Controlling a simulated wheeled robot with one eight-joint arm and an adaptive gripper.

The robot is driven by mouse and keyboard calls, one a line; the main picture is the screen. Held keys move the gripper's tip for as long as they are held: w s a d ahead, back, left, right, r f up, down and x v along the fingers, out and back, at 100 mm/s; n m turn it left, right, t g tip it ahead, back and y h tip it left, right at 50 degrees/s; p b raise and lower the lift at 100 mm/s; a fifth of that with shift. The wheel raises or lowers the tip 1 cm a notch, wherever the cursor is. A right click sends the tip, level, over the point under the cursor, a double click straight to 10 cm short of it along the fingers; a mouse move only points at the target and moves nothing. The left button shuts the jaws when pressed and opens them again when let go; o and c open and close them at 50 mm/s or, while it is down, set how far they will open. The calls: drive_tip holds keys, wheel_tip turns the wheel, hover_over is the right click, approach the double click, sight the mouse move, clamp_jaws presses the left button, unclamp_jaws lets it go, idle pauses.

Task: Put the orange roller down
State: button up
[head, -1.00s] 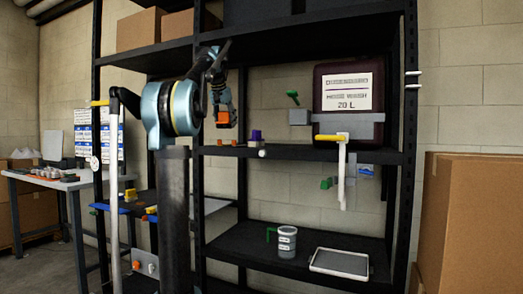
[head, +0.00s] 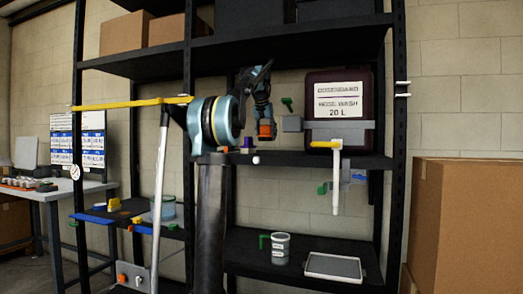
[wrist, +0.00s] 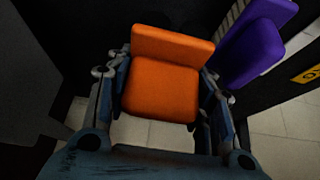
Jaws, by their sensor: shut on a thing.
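My gripper (head: 265,132) is at the middle shelf of the black rack, above the shelf surface and left of the dark wash canister. It is shut on the orange roller (wrist: 165,85), which sits between both fingers in the wrist view. The roller looks like an orange block with a raised back part. It also shows as a small orange patch in the head view (head: 265,129). I cannot tell whether its underside touches the shelf.
A purple block (head: 247,144) stands just left of my gripper and appears close beside the roller in the wrist view (wrist: 250,48). A mug (head: 280,248) and tray (head: 334,267) rest on the lower shelf.

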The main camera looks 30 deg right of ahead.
drive_tip(key=shift+f, duration=2.85)
drive_tip(key=o, duration=1.2)
drive_tip(key=shift+f, duration=0.1)
drive_tip(key=v, duration=1.2)
